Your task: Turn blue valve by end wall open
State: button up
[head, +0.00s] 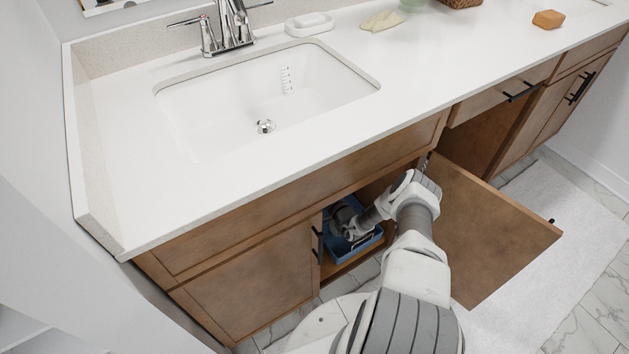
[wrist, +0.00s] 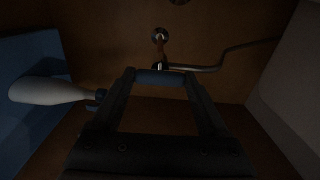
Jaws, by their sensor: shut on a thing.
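The blue valve (wrist: 160,77) shows in the wrist view as a dull blue bar-shaped handle, with a metal stem and pipe behind it on the cabinet's back wall. My gripper (wrist: 158,82) has one finger at each end of the handle and is shut on it. The picture is dark, so the valve's exact turn is hard to tell. In the head view my arm reaches through the open door into the cabinet under the sink, and the valve is hidden there.
A blue bin (head: 373,246) stands in the cabinet. A white bottle (wrist: 48,92) lies close to the left of my gripper. A thin metal pipe (wrist: 207,68) runs right from the valve. The open cabinet door (head: 485,225) is right of my arm.

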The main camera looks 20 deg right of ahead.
jog(key=o, duration=1.2)
jog(key=shift+o, duration=0.2)
jog(key=shift+s+d, duration=0.1)
jog(key=shift+s, duration=0.05)
jog(key=s+d+p, duration=0.3)
jog(key=s+p, duration=0.1)
jog(key=s, duration=1.3)
jog(key=shift+d, duration=0.15)
